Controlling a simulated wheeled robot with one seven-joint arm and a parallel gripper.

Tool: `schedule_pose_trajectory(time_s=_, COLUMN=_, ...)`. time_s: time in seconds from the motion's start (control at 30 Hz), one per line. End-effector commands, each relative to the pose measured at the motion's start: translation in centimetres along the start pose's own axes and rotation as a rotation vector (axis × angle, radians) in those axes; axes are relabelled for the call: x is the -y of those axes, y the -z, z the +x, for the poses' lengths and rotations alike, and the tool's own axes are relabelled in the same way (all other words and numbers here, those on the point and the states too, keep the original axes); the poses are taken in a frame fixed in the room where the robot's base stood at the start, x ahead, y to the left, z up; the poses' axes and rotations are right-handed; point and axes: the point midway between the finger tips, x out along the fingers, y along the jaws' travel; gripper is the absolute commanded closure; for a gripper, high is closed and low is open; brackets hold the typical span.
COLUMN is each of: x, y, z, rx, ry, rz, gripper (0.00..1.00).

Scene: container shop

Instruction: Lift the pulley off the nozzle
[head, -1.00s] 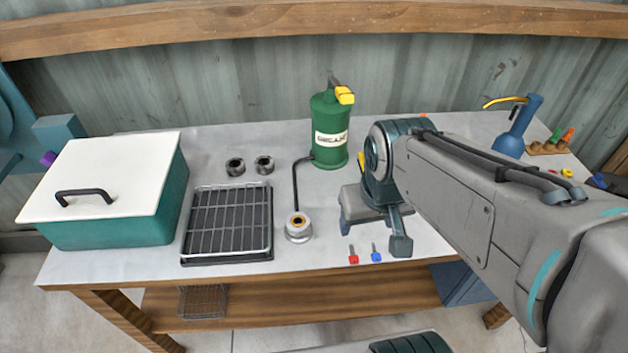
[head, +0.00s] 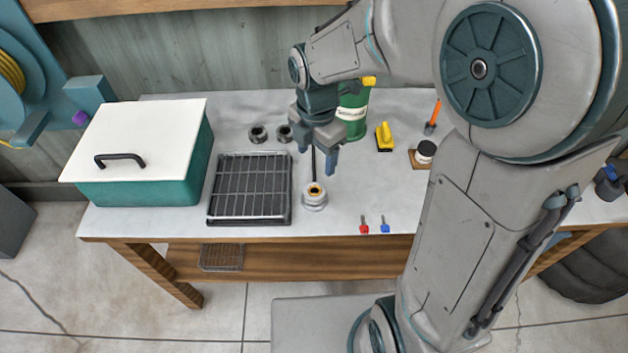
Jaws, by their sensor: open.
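The pulley (head: 314,201), a pale grey grooved wheel, sits on the table around the brass-coloured nozzle (head: 315,190). The nozzle is at the end of the dark hose (head: 313,163) of the green grease canister (head: 352,122). My gripper (head: 317,158) points down with its fingers apart and nothing between them. It appears behind and above the pulley, apart from it. My arm hides part of the canister.
A black wire rack in a tray (head: 212,217) lies just left of the pulley. A teal box (head: 140,188) with a white lid stands farther left. Two metal rings (head: 258,134) sit behind the rack. Red (head: 364,228) and blue (head: 385,228) small pieces lie at the front edge.

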Motion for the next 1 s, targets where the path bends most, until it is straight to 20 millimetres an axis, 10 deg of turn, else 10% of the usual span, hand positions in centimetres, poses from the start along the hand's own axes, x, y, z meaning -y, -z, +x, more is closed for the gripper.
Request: schedule_pose_trajectory(time_s=1.0, x=-1.1, y=0.0, z=11.6, rx=-0.008, ry=0.009, rz=-0.072, gripper=0.35)
